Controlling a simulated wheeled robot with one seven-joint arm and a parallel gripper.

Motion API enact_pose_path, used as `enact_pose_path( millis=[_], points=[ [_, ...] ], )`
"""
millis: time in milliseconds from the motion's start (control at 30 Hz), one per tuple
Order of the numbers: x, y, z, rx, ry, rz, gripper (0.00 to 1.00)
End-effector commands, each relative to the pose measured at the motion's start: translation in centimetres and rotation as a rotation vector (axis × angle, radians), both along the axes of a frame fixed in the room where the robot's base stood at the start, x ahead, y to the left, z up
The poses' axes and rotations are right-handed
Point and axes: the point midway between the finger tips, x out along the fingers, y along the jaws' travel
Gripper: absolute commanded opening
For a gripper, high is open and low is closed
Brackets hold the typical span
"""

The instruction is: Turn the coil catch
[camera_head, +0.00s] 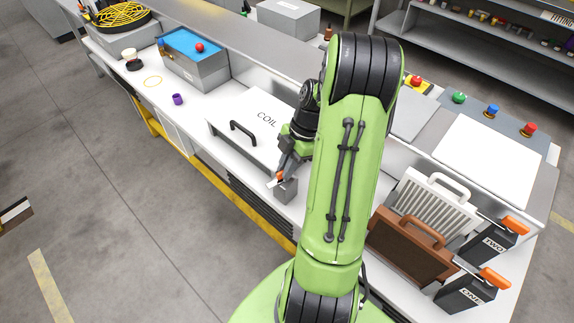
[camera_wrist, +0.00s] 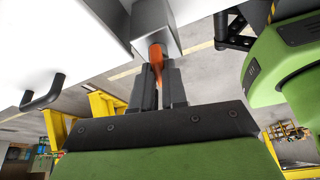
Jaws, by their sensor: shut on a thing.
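The coil catch is a small grey block (camera_head: 286,190) with an orange lever (camera_head: 279,175), standing at the front edge of the bench beside the white COIL panel (camera_head: 258,124). My gripper (camera_head: 282,174) reaches down to it and is shut on the orange lever. In the wrist view the orange lever (camera_wrist: 156,58) sits between my dark fingers (camera_wrist: 158,88), just below the grey block (camera_wrist: 153,25). The panel's black handle (camera_head: 243,133) is left of the gripper. My arm hides the panel's right side in the head view.
A brown panel (camera_head: 410,247) and a white ribbed panel (camera_head: 436,206) stand at right, near the blocks marked ONE (camera_head: 468,294) and TWO (camera_head: 487,242) with orange levers.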

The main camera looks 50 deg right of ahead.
Motion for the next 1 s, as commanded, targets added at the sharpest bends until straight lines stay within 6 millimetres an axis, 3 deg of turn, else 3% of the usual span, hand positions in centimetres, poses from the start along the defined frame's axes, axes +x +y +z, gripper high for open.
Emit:
enact_pose_path(
  millis=[267, 1000],
  points=[
    [-0.10, 0.02, -0.07, -0.002, -0.003, -0.176, 0.00],
    [-0.28, 0.29, -0.08, -0.003, -0.007, -0.874, 0.00]
  ],
)
